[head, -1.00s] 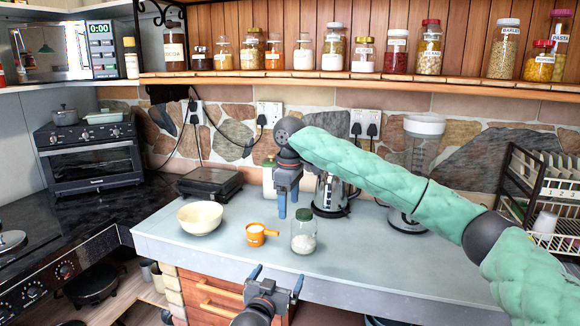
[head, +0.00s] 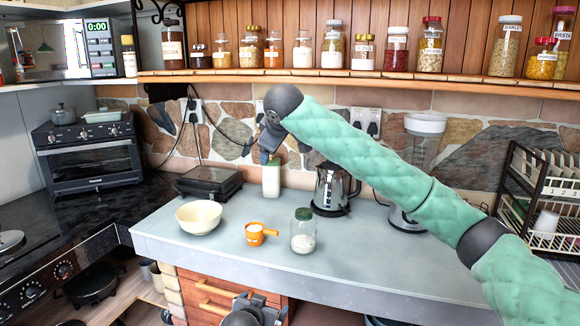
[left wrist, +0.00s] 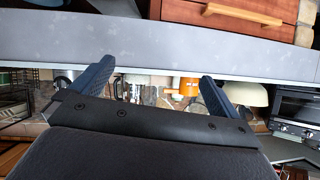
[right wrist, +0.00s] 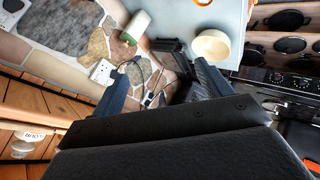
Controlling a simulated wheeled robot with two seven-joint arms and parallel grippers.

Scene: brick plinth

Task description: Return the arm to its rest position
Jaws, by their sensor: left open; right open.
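My left gripper (head: 262,300) is at the bottom edge of the head view, in front of the counter and partly cut off. In the left wrist view its two blue fingers (left wrist: 157,72) are apart with nothing between them. My right arm, in a green quilted sleeve, reaches across from the right. Its gripper (head: 268,156) is raised above the back of the counter, partly hidden by its own wrist. In the right wrist view its fingers (right wrist: 166,66) are spread and empty.
The counter (head: 380,262) holds a cream bowl (head: 199,217), an orange cup (head: 255,235), a glass jar (head: 303,238), a green-lidded container (head: 271,181), a kettle (head: 330,190) and a black grill (head: 209,182). The jar shelf (head: 350,75) runs above the right arm. A dish rack (head: 545,190) stands right.

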